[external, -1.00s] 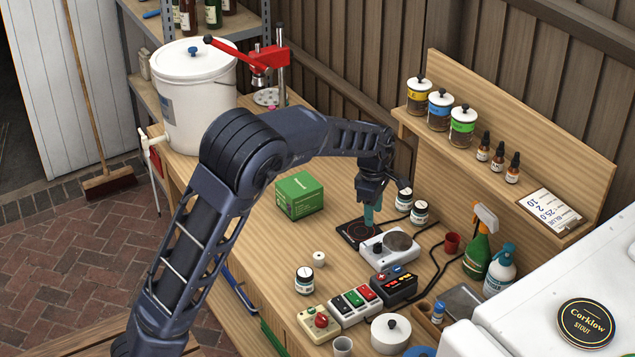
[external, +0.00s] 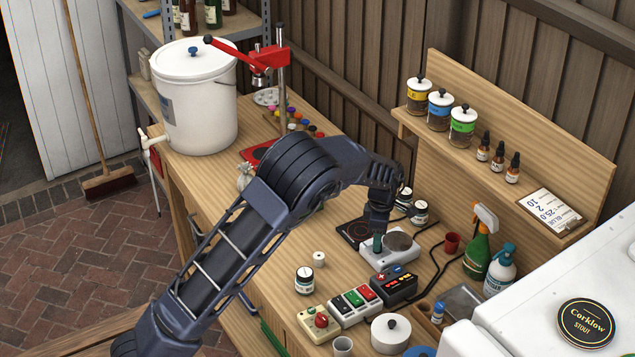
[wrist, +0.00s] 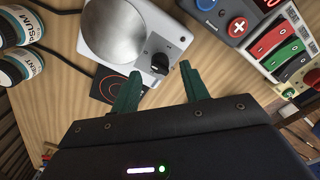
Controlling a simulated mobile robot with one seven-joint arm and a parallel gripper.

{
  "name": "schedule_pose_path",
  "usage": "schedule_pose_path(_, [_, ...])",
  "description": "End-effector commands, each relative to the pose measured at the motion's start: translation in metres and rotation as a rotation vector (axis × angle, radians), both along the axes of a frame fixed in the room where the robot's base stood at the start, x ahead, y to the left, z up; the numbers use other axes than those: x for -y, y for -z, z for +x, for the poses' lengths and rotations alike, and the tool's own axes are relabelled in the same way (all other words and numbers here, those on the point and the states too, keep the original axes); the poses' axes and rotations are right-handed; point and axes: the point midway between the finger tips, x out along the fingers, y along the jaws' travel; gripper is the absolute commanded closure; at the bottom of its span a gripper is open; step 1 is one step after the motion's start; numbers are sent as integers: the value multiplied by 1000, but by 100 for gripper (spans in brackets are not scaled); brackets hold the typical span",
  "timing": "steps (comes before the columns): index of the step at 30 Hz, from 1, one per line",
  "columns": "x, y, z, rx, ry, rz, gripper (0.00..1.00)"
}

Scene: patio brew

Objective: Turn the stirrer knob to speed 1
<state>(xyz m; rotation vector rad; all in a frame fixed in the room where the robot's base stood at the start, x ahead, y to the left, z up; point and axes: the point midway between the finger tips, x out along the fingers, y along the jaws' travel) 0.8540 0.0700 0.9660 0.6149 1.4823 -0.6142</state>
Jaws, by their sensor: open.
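The stirrer (external: 386,253) is a white box with a round grey plate, standing on the wooden bench; it also shows in the wrist view (wrist: 172,32). Its black knob (wrist: 159,64) sits on the front corner, with a light mark on it; the speed markings are too small to read. My gripper (wrist: 158,80) is open and empty. Its two green fingers point at the stirrer, one on each side of the knob's line and just short of it. In the external view my gripper (external: 378,243) hides the knob.
A black mat with red rings (wrist: 112,86) lies beside the stirrer. A dark box with a red cross button (wrist: 238,27) and a switch strip (external: 355,306) stand close by.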

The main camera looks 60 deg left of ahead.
Motion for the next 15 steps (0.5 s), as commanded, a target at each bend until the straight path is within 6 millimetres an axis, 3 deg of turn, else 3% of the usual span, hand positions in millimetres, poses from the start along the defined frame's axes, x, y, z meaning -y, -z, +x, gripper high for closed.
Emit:
schedule_pose_path(6, [0, 21, 0, -1, -2, -1, 55])
schedule_pose_path(15, [0, 25, 0, 1, -1, -1, 55])
